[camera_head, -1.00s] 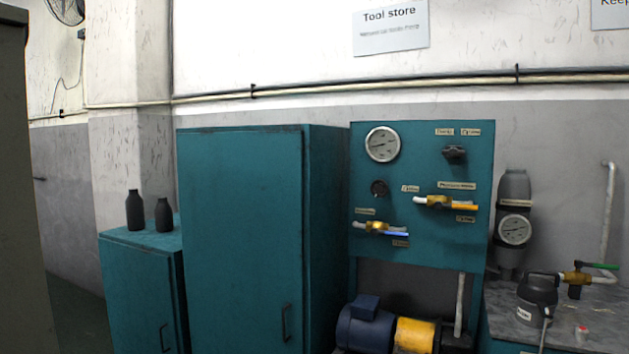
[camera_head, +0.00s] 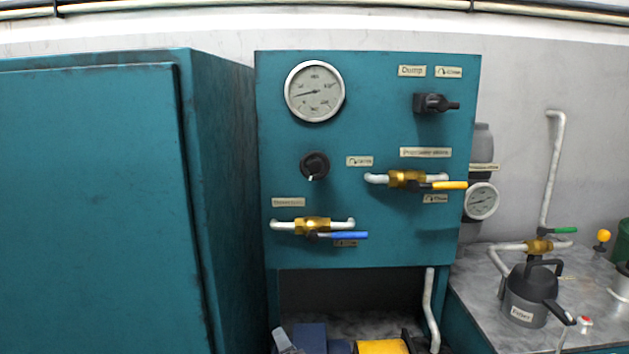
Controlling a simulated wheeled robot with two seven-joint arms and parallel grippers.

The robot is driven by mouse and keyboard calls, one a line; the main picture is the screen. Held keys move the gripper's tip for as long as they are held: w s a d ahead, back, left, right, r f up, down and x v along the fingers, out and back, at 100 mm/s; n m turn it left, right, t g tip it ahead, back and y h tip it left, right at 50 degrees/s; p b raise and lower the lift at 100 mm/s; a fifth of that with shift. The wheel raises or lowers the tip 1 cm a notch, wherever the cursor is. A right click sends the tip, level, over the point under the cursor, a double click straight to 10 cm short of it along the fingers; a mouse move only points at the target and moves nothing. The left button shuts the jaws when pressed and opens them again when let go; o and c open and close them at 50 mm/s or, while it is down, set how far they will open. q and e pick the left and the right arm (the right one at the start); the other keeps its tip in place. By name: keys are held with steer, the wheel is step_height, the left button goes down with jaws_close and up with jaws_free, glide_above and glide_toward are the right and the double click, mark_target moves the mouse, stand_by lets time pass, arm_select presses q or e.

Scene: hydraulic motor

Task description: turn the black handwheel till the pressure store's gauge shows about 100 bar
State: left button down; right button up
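The small round black handwheel (camera_head: 315,166) sits on the teal panel (camera_head: 390,235), below the large gauge, with a pale mark at its lower edge. Neither of my grippers can be made out, and nothing touches the handwheel.
The panel also carries a black dump valve (camera_head: 436,104), a yellow-handled valve (camera_head: 410,180) and a blue-handled valve (camera_head: 315,226). A teal cabinet (camera_head: 95,200) stands at left. A grey can (camera_head: 527,297) is on the right bench. An unclear pale piece (camera_head: 283,340) shows at the bottom edge.

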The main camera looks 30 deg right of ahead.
steer(key=w+d+r+n+t+h, duration=0.1)
steer(key=w+d+r+n+h, duration=0.15)
steer(key=r, duration=0.45)
steer(key=w+d+r+n+t+h, duration=0.2)
steer(key=r+n+h, duration=0.1)
steer(key=r, duration=0.4)
steer(key=n+h, duration=0.2)
steer(key=h, duration=0.2)
glide_toward(315, 167)
steer(key=f+v, duration=0.1)
steer(key=v, duration=0.4)
steer(key=shift+n+h, duration=0.25)
steer(key=p+x, duration=0.1)
steer(key=x, duration=0.4)
steer(key=p+x, duration=0.1)
steer(key=x, duration=0.4)
steer(key=p+x, duration=0.1)
steer(key=x, duration=0.4)
steer(key=shift+s+a+r+p, duration=0.1)
steer(key=shift+a+r+p, duration=0.1)
steer(key=shift+r+p, duration=0.15)
arm_select(q)
steer(key=shift+a+r, duration=0.25)
steer(key=shift+r, duration=0.25)
steer(key=shift+a+r, duration=0.2)
steer(key=shift+r, duration=0.25)
arm_select(e)
steer(key=shift+w+d+r, duration=0.15)
steer(key=shift+w+d, duration=0.15)
steer(key=shift+w, duration=0.15)
